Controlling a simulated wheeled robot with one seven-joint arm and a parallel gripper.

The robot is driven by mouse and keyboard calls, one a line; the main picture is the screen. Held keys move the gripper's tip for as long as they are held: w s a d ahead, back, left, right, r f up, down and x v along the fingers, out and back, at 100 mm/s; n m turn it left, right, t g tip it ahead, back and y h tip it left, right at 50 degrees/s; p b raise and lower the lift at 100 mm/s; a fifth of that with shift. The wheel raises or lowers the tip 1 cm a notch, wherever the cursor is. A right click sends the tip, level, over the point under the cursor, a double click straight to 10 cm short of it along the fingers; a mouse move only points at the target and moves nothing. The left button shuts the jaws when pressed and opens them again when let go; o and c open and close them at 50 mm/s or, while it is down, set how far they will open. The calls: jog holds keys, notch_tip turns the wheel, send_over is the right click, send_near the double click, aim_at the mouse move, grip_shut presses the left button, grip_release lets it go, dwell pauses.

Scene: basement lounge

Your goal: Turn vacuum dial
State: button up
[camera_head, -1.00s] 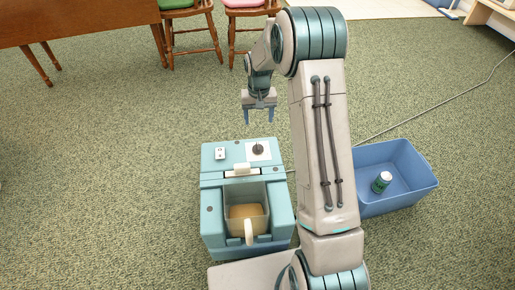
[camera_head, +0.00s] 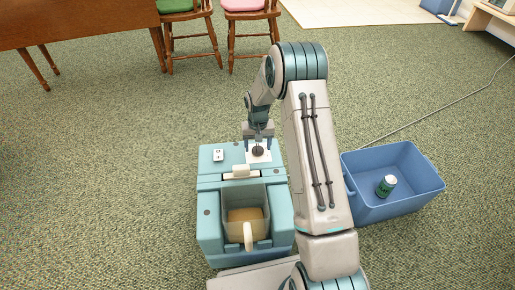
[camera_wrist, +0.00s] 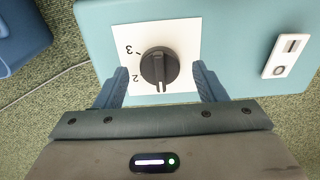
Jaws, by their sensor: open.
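The teal vacuum machine (camera_head: 208,185) stands on the carpet in front of me. Its black dial (camera_head: 258,151) sits on a white plate on the top, toward the back right. In the wrist view the dial (camera_wrist: 159,67) shows a ridge across it, with the numbers 3 and 2 printed on the plate (camera_wrist: 186,32) at its left. My gripper (camera_head: 258,146) is above the dial, and in the wrist view its fingers (camera_wrist: 158,88) are open, one on each side of the dial's near edge and apart from it. I cannot tell the exact height of the fingertips.
A white rocker switch (camera_head: 218,155) is on the machine's top left. A clear bin with a beige handle (camera_head: 248,236) sits in the front. A blue crate (camera_head: 413,203) holding a green can (camera_head: 386,185) stands to the right. Carpet at the left is free.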

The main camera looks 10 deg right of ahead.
jog(key=shift+f, duration=0.25)
jog(key=c, duration=1)
